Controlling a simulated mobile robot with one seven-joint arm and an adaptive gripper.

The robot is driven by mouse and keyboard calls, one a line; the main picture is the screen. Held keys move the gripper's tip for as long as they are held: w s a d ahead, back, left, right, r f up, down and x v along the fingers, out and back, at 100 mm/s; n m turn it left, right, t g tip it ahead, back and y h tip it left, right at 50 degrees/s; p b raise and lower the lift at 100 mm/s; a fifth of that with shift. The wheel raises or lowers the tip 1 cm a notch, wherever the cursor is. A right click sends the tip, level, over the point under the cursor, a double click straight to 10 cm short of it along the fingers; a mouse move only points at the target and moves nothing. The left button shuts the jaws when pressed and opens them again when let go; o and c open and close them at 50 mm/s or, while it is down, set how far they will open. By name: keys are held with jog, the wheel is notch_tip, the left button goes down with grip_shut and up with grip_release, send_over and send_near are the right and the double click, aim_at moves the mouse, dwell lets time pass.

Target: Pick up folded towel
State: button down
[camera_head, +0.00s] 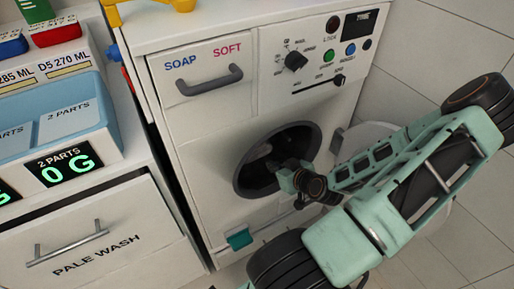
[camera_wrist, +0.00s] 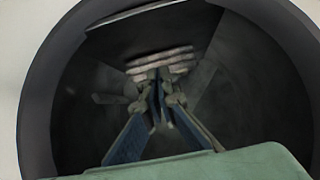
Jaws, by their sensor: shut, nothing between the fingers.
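In the wrist view, a stack of pale, flat layers (camera_wrist: 160,60) lies toward the back of the dark drum; it looks like the folded towel. My gripper (camera_wrist: 158,85) reaches into the drum with its fingertips together and empty, just in front of the layers. I cannot tell whether the tips touch them. In the head view, the washing machine's round opening (camera_head: 245,180) is partly covered by my arm, and the fingertips cannot be made out clearly.
The drum rim (camera_wrist: 38,100) closely surrounds my gripper. The round door (camera_head: 368,137) stands open to the right. A white cabinet with a drawer (camera_head: 105,225) marked "PALE WASH" and a blue tray (camera_head: 97,97) stand on the left. Tiled floor is clear at lower right.

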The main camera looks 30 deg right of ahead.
aim_at(256, 151)
jog(key=w, duration=0.4)
jog(key=w+b, duration=0.1)
jog(key=w, duration=0.3)
jog(key=w+b, duration=0.1)
jog(key=w, duration=0.3)
jog(key=shift+d, duration=0.3)
jog(key=shift+f+b, duration=0.7)
jog(key=shift+s, duration=0.1)
jog(key=shift+s+f, duration=0.1)
jog(key=shift+f, duration=0.1)
